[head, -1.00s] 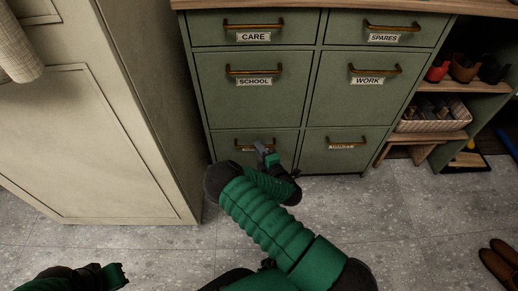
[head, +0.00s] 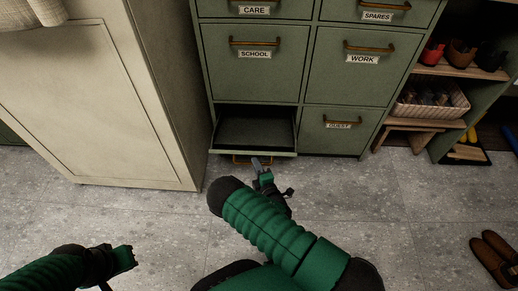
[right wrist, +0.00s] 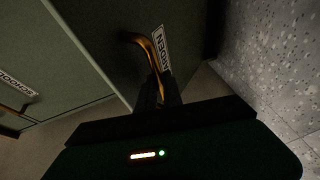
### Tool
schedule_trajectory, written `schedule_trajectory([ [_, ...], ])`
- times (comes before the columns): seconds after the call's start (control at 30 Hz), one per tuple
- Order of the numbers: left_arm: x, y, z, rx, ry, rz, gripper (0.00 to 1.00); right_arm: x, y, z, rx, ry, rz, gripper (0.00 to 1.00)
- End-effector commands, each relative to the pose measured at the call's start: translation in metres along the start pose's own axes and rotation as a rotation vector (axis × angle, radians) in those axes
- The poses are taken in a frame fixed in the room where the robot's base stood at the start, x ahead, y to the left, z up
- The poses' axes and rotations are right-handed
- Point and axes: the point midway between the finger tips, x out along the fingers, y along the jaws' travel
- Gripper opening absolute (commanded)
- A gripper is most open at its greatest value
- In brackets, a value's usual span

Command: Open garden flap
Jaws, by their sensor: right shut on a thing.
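The garden flap (head: 254,151) is the bottom left front of the green cabinet. It is tipped outward at the top, and a dark cavity shows behind it. Its brass handle (head: 241,160) shows below its edge in the head view.
A cream cabinet (head: 95,105) stands close on the left. The GUEST (head: 338,140), SCHOOL (head: 255,72) and WORK (head: 362,75) fronts are shut. An open shelf with a basket (head: 432,105) and a small bench (head: 412,128) are on the right. Brown shoes (head: 496,260) lie at lower right; the middle floor is clear.

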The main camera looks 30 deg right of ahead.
Motion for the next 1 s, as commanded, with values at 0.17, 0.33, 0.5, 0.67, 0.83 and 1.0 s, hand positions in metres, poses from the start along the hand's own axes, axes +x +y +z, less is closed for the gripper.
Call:
schedule_trajectory([
  [0.17, 0.015, 0.0, 0.004, 0.0, 0.0, 0.0, 0.0, -0.016, -0.045, -0.005, -0.004, -0.004, -0.006, 0.0],
  [0.33, 0.033, 0.0, 0.008, 0.0, 0.0, 0.0, 0.0, -0.023, -0.074, -0.007, -0.004, -0.006, -0.001, 0.0],
  [0.5, 0.046, 0.0, 0.011, 0.0, -0.001, 0.0, 0.0, -0.026, -0.093, -0.008, -0.03, -0.005, 0.063, 0.0],
  [0.67, 0.053, 0.0, 0.013, 0.0, 0.0, 0.0, 0.0, -0.027, -0.101, -0.009, -0.047, -0.006, 0.106, 0.0],
  [0.83, 0.055, 0.0, 0.013, 0.0, 0.0, 0.0, 0.0, -0.028, -0.105, -0.009, -0.052, -0.007, 0.118, 0.0],
  [1.0, 0.055, 0.0, 0.013, 0.0, 0.0, 0.0, 0.0, -0.029, -0.107, -0.009, -0.052, -0.006, 0.115, 0.0],
])
